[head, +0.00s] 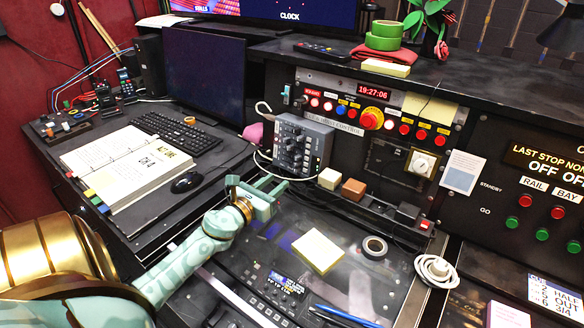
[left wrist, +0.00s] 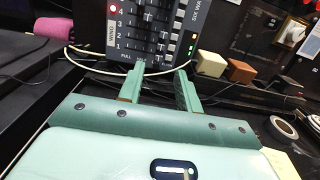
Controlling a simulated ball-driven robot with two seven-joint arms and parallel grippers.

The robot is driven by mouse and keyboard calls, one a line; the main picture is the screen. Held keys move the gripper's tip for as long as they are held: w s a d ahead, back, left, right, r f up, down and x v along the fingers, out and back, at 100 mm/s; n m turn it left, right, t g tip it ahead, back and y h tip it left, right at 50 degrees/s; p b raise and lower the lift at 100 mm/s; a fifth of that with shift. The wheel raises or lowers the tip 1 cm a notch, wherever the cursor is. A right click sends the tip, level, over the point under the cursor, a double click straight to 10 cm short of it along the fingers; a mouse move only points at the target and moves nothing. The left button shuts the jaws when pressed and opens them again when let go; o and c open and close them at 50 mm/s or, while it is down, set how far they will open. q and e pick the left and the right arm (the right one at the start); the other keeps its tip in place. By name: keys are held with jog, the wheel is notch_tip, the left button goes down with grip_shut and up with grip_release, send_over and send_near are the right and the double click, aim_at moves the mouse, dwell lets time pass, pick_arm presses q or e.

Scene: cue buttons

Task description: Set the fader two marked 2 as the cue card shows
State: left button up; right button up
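The grey fader box (head: 301,145) stands on the desk edge below the red-lit panel. In the left wrist view the fader box (left wrist: 148,28) shows rows marked 1 to 4, with the 2 (left wrist: 117,35) second from the bottom. The exact setting of fader two is too small to tell. My right gripper is not in view.
A cream block (head: 330,178) and a brown block (head: 353,190) sit right of the fader box. A cable loops around its lower front. A yellow note pad (head: 318,251), a tape roll (head: 374,247) and blue pens (head: 345,315) lie on the near console. A mouse (head: 186,182) lies left.

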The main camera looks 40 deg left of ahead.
aim_at(297, 166)
pick_arm(q)
jog(key=w, duration=0.5)
jog(key=w+a, duration=0.1)
jog(key=w, duration=0.2)
jog(key=shift+b, duration=0.3)
grip_shut()
